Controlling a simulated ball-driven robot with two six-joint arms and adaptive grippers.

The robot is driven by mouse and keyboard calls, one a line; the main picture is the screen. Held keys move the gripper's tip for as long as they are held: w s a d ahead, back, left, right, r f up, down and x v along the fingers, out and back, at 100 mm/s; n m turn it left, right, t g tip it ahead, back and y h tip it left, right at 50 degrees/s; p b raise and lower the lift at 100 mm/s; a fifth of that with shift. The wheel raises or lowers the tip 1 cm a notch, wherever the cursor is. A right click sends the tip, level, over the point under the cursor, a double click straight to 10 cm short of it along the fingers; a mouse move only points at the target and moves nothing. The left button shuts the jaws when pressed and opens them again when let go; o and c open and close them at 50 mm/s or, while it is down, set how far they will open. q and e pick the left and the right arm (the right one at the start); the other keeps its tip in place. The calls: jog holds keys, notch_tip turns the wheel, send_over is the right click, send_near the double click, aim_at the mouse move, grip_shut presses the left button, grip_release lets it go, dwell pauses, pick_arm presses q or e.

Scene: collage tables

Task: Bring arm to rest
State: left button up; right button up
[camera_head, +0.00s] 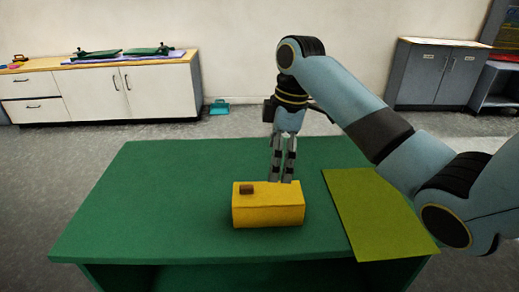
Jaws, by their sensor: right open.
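My right arm comes in from the right, and my right gripper (283,180) points down over the middle of the green table (160,190). Its fingers are open, with their tips just behind and above a yellow block (268,212). The picture does not show clearly whether the tips touch the block. A small brown piece (246,190) sits on the top left of the block. No object shows between the fingers. My left gripper is not in view.
A flat olive-green mat (380,215) lies on the table's right side, under my right arm. The table's left side is clear. A white cabinet (100,90) stands at the back left, a grey cabinet (432,75) at the back right. A teal item (219,107) lies on the floor.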

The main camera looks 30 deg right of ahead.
jog(key=s+a+f+m+t+h, duration=0.1)
jog(key=s+a+f+m, duration=0.15)
jog(key=s, duration=0.35)
jog(key=s+a+f+m, duration=0.1)
jog(key=s+f+m, duration=0.15)
jog(key=s, duration=0.35)
jog(key=s+a+r+m+t+h, duration=0.1)
jog(key=s+m, duration=0.2)
jog(key=s, duration=0.3)
jog(key=s+a+r+m+t, duration=0.1)
jog(key=s+r+m, duration=0.1)
jog(key=s, duration=0.5)
notch_tip(320, 180, down, 24)
jog(key=s+d+f+m+g, duration=0.1)
jog(key=d+g, duration=0.1)
jog(key=d, duration=0.1)
jog(key=s+f+g+b, duration=0.1)
jog(key=s+f, duration=1.7)
jog(key=s, duration=0.1)
jog(key=shift+d+f, duration=0.15)
jog(key=shift+d, duration=0.25)
